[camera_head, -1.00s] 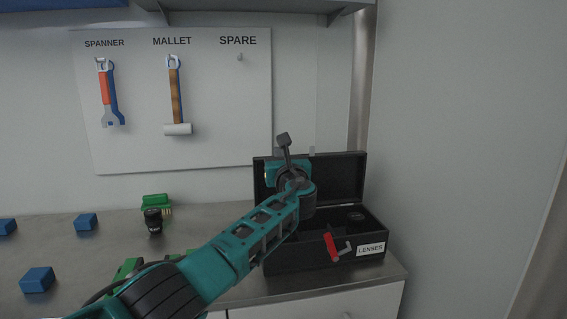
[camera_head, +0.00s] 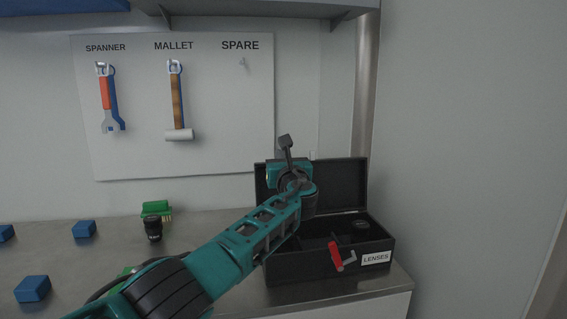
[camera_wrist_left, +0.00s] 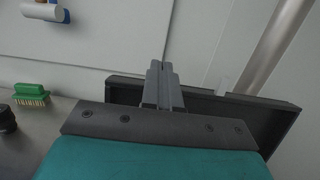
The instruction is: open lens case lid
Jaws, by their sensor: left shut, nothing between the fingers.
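The black lens case (camera_head: 325,264) with the LENSES label stands at the right end of the bench. Its lid (camera_head: 343,186) is raised, standing up at the back of the case. A red latch handle (camera_head: 336,256) shows on its front. My left gripper (camera_head: 285,140) is shut and empty, raised at the lid's left part, and my arm hides some of the lid and case. In the left wrist view the shut fingers (camera_wrist_left: 160,72) point up past the lid's edge (camera_wrist_left: 225,103); whether they touch it I cannot tell. My right gripper is not in view.
A dark lens (camera_head: 153,229) stands on the bench near a green brush (camera_head: 156,209). Several blue blocks, one nearest the front (camera_head: 32,289), lie at the left. A tool board (camera_head: 215,110) holds a spanner and mallet behind; a wall closes the right.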

